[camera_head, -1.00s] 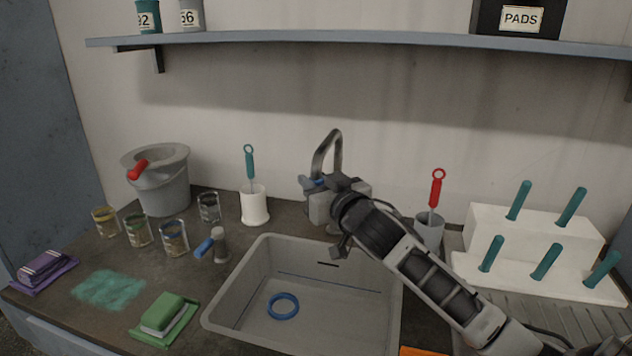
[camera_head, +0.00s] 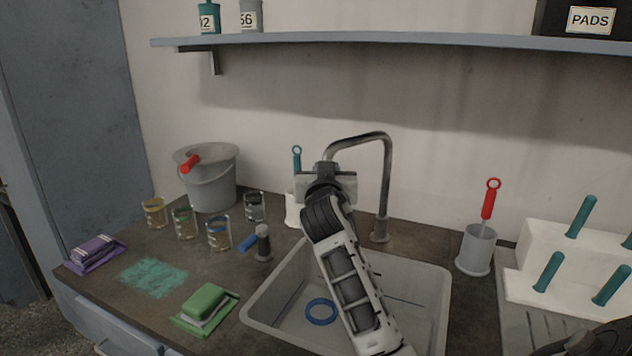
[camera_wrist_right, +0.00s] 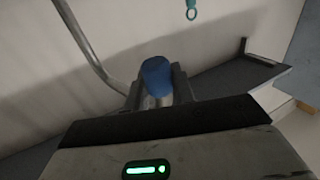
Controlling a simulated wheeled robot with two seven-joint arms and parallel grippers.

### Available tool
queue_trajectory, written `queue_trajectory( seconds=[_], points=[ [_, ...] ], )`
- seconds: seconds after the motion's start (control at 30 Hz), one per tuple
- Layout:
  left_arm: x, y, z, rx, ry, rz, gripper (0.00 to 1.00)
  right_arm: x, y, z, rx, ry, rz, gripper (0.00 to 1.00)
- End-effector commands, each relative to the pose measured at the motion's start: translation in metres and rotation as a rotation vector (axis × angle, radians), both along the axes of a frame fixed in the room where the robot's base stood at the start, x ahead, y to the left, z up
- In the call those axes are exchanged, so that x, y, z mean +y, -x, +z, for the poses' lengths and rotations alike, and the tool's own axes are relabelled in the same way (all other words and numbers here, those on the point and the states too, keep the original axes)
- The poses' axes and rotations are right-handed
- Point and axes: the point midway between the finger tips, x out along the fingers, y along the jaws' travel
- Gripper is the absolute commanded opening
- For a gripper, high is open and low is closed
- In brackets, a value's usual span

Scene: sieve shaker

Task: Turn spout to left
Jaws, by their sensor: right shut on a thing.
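The metal spout (camera_head: 388,180) rises behind the sink, arches over and runs left, down to my right gripper (camera_head: 326,172). My right gripper is shut on the spout's end, left of the spout's base (camera_head: 380,235). The gripper's body hides most of the held end in the head view. In the right wrist view, a blue tip (camera_wrist_right: 156,74) sits between the fingers, and the grey spout pipe (camera_wrist_right: 88,42) runs up to the left. My left gripper is out of view.
The grey sink (camera_head: 436,300) holds a blue ring (camera_head: 321,311). A white holder with a teal brush (camera_head: 297,158) stands close behind my gripper. A grey cup (camera_head: 476,250) with a red-handled brush stands right. Jars and a bucket (camera_head: 212,190) stand left.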

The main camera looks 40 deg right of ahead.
Motion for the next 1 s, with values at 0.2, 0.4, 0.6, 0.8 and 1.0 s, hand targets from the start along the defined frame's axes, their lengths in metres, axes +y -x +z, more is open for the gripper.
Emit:
queue_trajectory(
  seconds=[0.2,0.4,0.6,0.8,1.0],
  points=[
    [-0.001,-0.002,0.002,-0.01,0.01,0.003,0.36,-0.0022,-0.0108,0.0003,-0.002,0.001,0.001,0.0],
    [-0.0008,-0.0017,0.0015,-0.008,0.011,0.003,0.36,-0.0017,-0.0137,0.0006,-0.002,0.001,0.002,0.0],
    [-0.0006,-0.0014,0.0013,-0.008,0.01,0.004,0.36,-0.0015,-0.0138,0.0014,-0.004,0.0,0.004,0.0],
    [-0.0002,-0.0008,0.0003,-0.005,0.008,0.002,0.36,-0.0018,-0.0136,0.0015,-0.004,0.0,0.003,0.46],
    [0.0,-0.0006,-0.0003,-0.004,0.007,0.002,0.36,-0.0019,-0.0131,0.001,-0.002,0.001,0.002,0.46]
  ],
)
